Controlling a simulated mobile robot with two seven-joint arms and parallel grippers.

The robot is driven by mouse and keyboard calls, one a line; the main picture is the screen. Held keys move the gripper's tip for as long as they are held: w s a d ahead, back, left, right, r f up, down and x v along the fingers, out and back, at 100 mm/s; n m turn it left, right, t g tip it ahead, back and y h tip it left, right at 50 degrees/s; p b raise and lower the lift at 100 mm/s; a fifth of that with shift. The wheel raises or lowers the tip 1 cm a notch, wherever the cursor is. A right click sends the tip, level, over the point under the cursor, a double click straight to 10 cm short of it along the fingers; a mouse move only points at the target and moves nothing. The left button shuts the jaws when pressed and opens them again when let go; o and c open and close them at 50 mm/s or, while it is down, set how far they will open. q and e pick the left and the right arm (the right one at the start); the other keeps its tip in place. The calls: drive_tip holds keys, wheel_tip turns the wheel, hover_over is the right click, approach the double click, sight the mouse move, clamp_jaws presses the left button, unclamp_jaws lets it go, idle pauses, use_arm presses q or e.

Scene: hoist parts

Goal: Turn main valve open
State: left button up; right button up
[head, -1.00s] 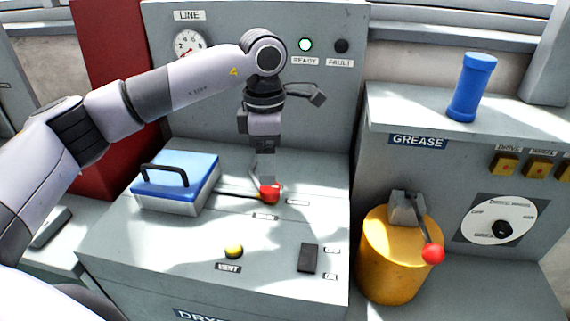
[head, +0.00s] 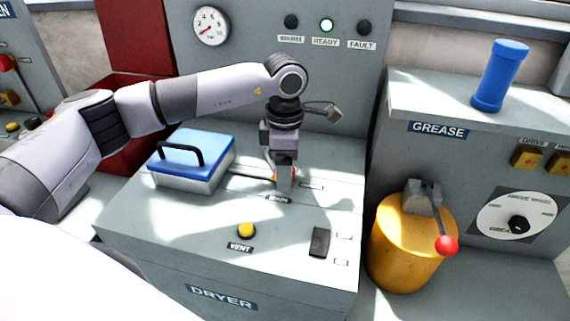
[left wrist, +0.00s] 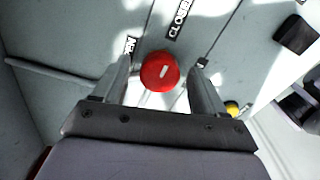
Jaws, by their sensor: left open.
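The valve lever is a dark rod (head: 248,180) with a red knob, lying across the top of the grey dryer cabinet. In the head view my left gripper (head: 284,183) is down at the knob and hides most of it. In the left wrist view the round red knob (left wrist: 160,71) sits between the two spread fingers of my left gripper (left wrist: 162,80). The jaws are open, with gaps visible beside the knob. A CLOSED label (left wrist: 178,18) and a partly hidden label ending in "EN" (left wrist: 130,46) lie beyond the knob. My right gripper is not in view.
A blue-lidded box (head: 192,160) with a black handle stands left of the lever. A yellow VENT button (head: 246,230) and a black switch (head: 320,241) are in front. A yellow grease drum (head: 405,245) with a red-knobbed lever stands at right.

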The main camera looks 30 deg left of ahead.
use_arm(q)
drive_tip(key=c, duration=1.1)
drive_tip(key=shift+o, duration=0.2)
drive_tip(key=shift+n, duration=0.3)
drive_tip(key=n, duration=0.2)
drive_tip(key=shift+n, duration=0.3)
drive_tip(key=n, duration=0.5)
drive_tip(key=shift+n+b, duration=0.3)
drive_tip(key=n, duration=0.6)
drive_tip(key=shift+n, duration=1.5)
drive_tip(key=shift+w, duration=0.1)
